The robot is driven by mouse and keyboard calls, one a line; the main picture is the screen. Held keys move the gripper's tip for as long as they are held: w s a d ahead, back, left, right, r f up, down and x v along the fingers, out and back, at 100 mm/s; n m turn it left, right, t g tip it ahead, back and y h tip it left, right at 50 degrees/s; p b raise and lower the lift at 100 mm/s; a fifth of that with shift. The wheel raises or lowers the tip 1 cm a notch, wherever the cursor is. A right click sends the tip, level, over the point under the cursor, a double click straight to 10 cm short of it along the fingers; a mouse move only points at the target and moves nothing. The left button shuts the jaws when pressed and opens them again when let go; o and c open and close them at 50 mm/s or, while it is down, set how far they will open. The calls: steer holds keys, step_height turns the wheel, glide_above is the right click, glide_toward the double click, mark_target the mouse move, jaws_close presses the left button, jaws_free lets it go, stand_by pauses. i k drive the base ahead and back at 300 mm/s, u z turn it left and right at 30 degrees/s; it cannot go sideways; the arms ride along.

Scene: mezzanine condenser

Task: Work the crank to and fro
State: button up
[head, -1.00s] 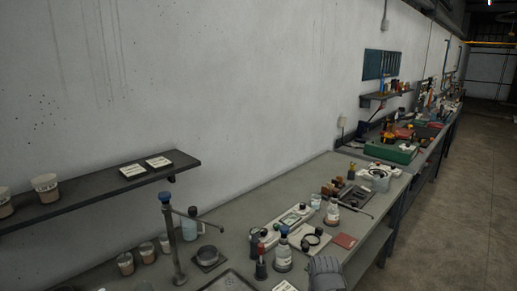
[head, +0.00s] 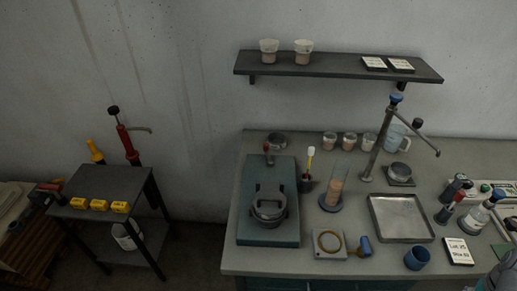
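No part is plainly marked as the crank, and I cannot tell for sure which one it is. A teal base (head: 252,228) on the bench carries a round dark grey clamped body (head: 268,207). Further right, a tall grey post (head: 380,140) with a blue cap has a thin side arm (head: 420,132) sloping down to the right. A red hand pump (head: 127,143) with a side spout stands behind the small black table at left. My gripper is not in view.
The grey bench (head: 290,262) also holds a metal tray (head: 402,218), a glass cylinder (head: 334,190), a blue cup (head: 417,258) and several beakers. A dark shelf (head: 340,68) hangs above. The black side table (head: 110,183) holds yellow blocks; a floor gap separates it from the bench.

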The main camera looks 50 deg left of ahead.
mark_target(266, 144)
steer(key=k, duration=1.15)
steer(key=u, duration=0.2)
steer(key=i, duration=0.4)
steer(key=u, duration=0.7)
steer(key=i, duration=1.35)
steer(key=z, duration=0.35)
